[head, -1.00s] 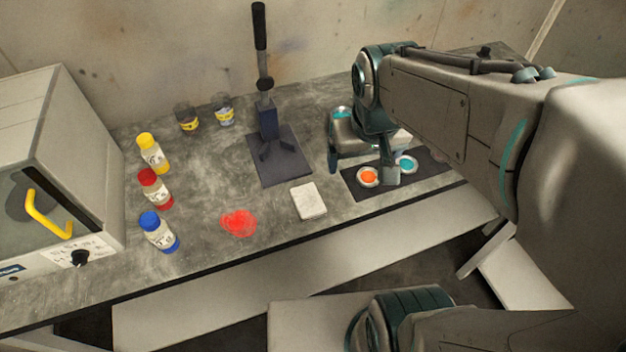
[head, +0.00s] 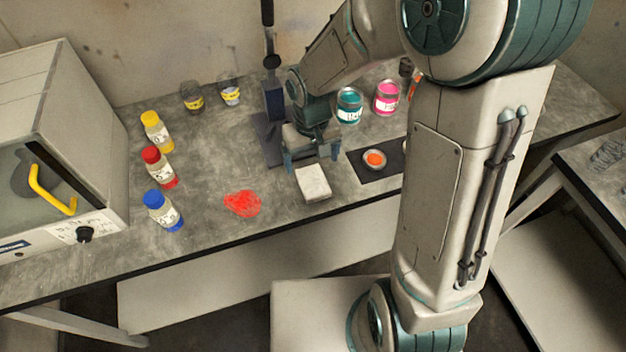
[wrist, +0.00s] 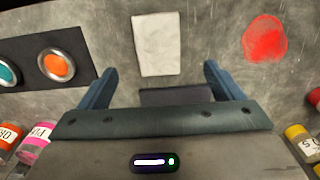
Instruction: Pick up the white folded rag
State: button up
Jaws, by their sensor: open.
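The white folded rag (head: 313,182) lies flat on the grey bench near its front edge. In the wrist view the rag (wrist: 156,44) is upper centre, beyond the fingertips and in line with the gap between them. My gripper (head: 312,160) is open and empty, with its fingers on either side of a gap just behind the rag in the head view. In the wrist view both fingers of my gripper (wrist: 160,78) are spread wider than the rag. The rag is not between the fingers, and nothing touches it that I can see.
A red paint splat (head: 242,204) lies left of the rag. A dark mat (head: 370,174) with an orange paint dish (head: 374,159) is to its right. Teal (head: 349,106) and pink (head: 387,98) cans stand behind. The lever press (head: 272,100) stands close behind my gripper.

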aim_at(313, 181)
jog(key=shift+d+f+p, duration=0.15)
jog(key=shift+f+p, duration=0.45)
jog(key=shift+f, duration=3.25)
jog(key=shift+c, duration=0.4)
jog(key=c, duration=1)
